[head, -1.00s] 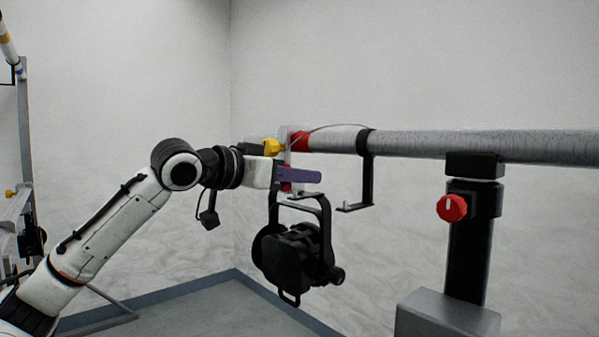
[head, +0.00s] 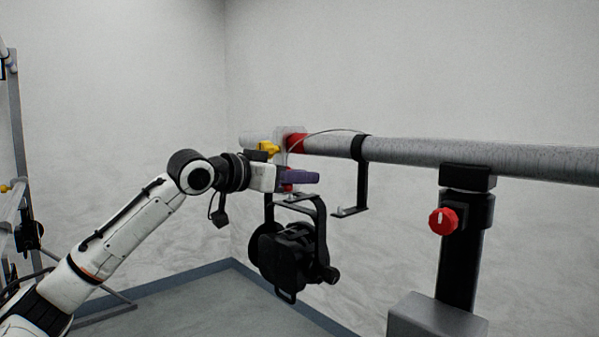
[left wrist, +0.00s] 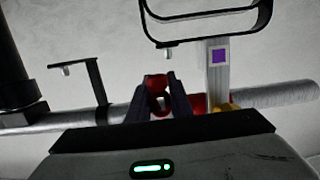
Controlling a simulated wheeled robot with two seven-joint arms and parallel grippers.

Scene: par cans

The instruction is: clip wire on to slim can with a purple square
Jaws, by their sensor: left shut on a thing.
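The slim can (head: 285,255) is a black lamp hanging by its black yoke under the left end of the grey pipe. A pale tag with a purple square (left wrist: 219,56) stands above the pipe in the left wrist view, beside the yoke (left wrist: 240,30). My left gripper (head: 312,178), with purple fingers, is at the top of the yoke, just below the pipe. It is shut on a red clip (left wrist: 157,90), seen between the fingertips in the left wrist view. A thin wire (head: 325,131) loops over the pipe; its lower end is hidden. My right gripper is not in view.
The pipe (head: 480,158) runs to the right on a black stand with a red knob (head: 443,221). A black hooked bracket (head: 363,185) hangs right of the can. A yellow knob (head: 268,148) is close above my gripper. Another rack (head: 17,130) stands at far left.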

